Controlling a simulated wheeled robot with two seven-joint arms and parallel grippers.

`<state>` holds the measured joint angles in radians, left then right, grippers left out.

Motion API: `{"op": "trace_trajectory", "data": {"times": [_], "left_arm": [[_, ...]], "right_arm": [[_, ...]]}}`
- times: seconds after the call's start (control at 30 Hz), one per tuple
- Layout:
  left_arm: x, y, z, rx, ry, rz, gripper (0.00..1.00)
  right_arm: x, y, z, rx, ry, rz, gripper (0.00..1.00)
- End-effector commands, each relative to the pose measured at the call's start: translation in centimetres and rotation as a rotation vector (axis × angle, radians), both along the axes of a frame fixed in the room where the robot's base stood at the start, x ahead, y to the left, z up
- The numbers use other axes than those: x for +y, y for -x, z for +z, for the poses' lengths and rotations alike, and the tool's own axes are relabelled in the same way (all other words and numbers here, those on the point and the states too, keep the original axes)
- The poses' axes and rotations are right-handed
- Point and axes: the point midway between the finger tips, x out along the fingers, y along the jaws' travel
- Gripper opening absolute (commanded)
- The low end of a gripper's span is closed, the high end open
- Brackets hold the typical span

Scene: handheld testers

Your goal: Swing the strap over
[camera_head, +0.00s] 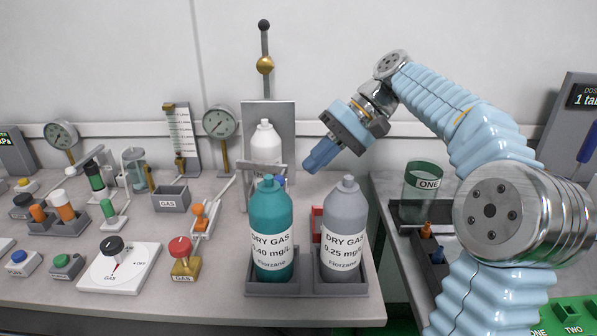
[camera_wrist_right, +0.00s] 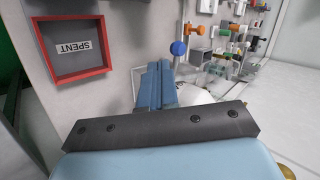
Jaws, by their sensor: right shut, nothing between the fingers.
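A white bottle (camera_head: 266,145) stands upright against a grey backplate (camera_head: 284,115) at the back of the bench. A grey bar (camera_head: 258,167), which looks like the strap, runs level at the bottle's lower part; I cannot tell whether it is fastened. A blue knob shows beside it, partly hidden by the teal bottle. My right gripper (camera_head: 320,157) is shut and empty, tilted down-left, in the air right of the white bottle and apart from it. Its blue fingers (camera_wrist_right: 157,86) show in the wrist view, with a blue knob (camera_wrist_right: 178,47) beyond them. My left gripper is out of view.
Teal (camera_head: 271,232) and grey (camera_head: 343,230) DRY GAS bottles stand in a grey tray (camera_head: 315,288) in front. A red SPENT box (camera_wrist_right: 75,48) is behind them. Gauges, knobs and switches fill the left bench. A second bench with a green cup (camera_head: 422,183) is at right.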

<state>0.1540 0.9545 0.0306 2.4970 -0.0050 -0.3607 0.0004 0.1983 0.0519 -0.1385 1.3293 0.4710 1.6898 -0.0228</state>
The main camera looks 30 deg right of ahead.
Motion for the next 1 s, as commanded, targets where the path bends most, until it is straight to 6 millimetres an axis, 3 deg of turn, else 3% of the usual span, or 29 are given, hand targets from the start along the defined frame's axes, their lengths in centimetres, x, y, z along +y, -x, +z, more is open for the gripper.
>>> {"op": "trace_trajectory", "data": {"times": [0.1, 0.3, 1.0], "left_arm": [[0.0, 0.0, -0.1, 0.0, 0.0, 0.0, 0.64], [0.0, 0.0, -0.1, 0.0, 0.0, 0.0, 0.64], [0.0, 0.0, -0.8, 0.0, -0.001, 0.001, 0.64]], "right_arm": [[1.8, -0.4, -0.6, -0.001, -0.001, 0.004, 0.0], [3.3, -0.9, -1.1, -0.002, -0.001, 0.001, 0.0], [4.5, -0.7, -1.3, -0.002, 0.001, -0.058, 0.0]]}}
